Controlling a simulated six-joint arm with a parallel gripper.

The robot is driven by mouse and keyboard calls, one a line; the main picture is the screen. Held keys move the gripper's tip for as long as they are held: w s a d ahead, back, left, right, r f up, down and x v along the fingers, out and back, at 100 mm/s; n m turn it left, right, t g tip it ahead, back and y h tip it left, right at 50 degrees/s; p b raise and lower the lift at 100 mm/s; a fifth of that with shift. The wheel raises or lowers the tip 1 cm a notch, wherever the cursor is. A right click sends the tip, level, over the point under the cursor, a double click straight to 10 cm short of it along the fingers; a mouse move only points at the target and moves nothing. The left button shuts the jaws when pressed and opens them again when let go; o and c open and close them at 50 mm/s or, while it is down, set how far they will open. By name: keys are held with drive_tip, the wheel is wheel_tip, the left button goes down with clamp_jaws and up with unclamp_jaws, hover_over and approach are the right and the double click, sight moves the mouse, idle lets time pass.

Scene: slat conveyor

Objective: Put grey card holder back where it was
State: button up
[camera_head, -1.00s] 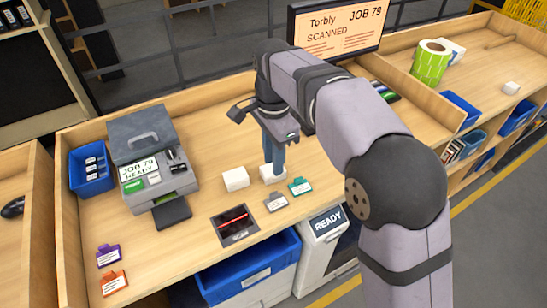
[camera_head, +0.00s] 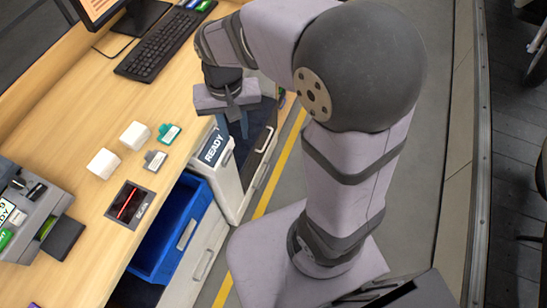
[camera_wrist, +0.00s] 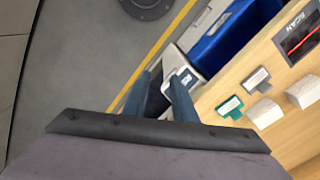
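The grey card holder (camera_head: 154,160) lies on the wooden bench near its front edge, between the scan plate and a teal card holder (camera_head: 169,133). It also shows in the wrist view (camera_wrist: 257,77), right of my fingers and apart from them. My gripper (camera_head: 236,130) hangs to the right of both holders, past the bench's front edge, over the area by the READY unit. In the wrist view, my two blue fingers (camera_wrist: 157,98) stand apart with nothing held between them.
Two white blocks (camera_head: 103,163) (camera_head: 135,135) stand behind the holders. The dark scan plate (camera_head: 127,205) with a red line lies left of the grey holder. A READY unit (camera_head: 213,147) and blue bin (camera_head: 170,235) sit below the bench edge. A keyboard (camera_head: 160,45) lies farther back.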

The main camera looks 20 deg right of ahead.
drive_tip(key=s+d+f+n, duration=0.3)
drive_tip(key=s+d, duration=0.3)
drive_tip(key=s, duration=0.3)
drive_tip(key=shift+d+f, duration=0.25)
drive_tip(key=shift+f, duration=0.6)
idle(1.2)
